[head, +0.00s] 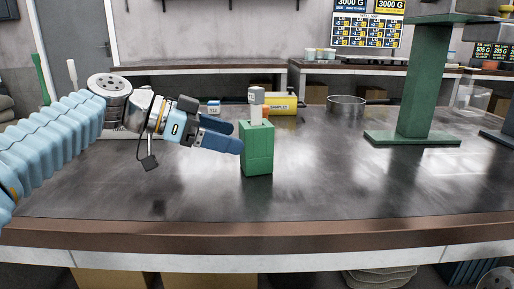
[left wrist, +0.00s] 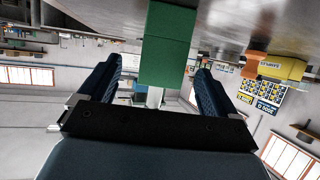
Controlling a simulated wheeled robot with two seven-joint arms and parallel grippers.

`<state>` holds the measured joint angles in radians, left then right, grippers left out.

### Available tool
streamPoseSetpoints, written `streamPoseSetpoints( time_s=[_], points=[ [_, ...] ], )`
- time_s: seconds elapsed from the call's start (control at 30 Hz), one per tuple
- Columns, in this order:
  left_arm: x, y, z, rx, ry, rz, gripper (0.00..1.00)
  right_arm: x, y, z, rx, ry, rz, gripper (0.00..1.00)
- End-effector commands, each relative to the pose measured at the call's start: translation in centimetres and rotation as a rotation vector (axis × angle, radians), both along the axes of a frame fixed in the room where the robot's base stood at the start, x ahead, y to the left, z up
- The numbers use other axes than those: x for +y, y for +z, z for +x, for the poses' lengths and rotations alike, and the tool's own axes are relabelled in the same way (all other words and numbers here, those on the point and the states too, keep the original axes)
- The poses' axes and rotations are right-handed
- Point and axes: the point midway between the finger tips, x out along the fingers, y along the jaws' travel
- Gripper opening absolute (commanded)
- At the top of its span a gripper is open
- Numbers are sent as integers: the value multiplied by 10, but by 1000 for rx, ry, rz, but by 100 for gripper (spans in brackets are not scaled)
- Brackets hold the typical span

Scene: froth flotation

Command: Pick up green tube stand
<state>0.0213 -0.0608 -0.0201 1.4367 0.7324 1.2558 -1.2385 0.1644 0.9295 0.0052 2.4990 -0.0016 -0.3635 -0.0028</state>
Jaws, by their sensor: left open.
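The green tube stand (head: 257,150) is an upright block on the dark table in the middle of the head view. A white tube with a grey cap (head: 256,103) stands in its top. My left gripper (head: 237,138) reaches in from the left, with its blue fingers at the stand's left side. In the left wrist view the picture is turned over, and the stand (left wrist: 168,45) shows in the gap between the two spread fingers. The gripper is open and holds nothing. I cannot tell whether a finger touches the stand. My right gripper is not in view.
A round metal pan (head: 346,104) and a large green press-like frame (head: 412,110) stand to the right. The table front (head: 330,195) is clear.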

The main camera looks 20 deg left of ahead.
Motion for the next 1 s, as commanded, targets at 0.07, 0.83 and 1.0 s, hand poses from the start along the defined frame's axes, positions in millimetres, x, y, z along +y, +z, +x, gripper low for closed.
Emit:
streamPoseSetpoints(
  time_s=[0.07,0.83,1.0],
  points=[
    [-9,-4,5,1,-1,1,92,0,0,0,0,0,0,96],
    [-55,-25,38,0,2,0,87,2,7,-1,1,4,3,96],
    [-55,-25,38,0,2,0,61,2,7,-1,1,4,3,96]
  ],
)
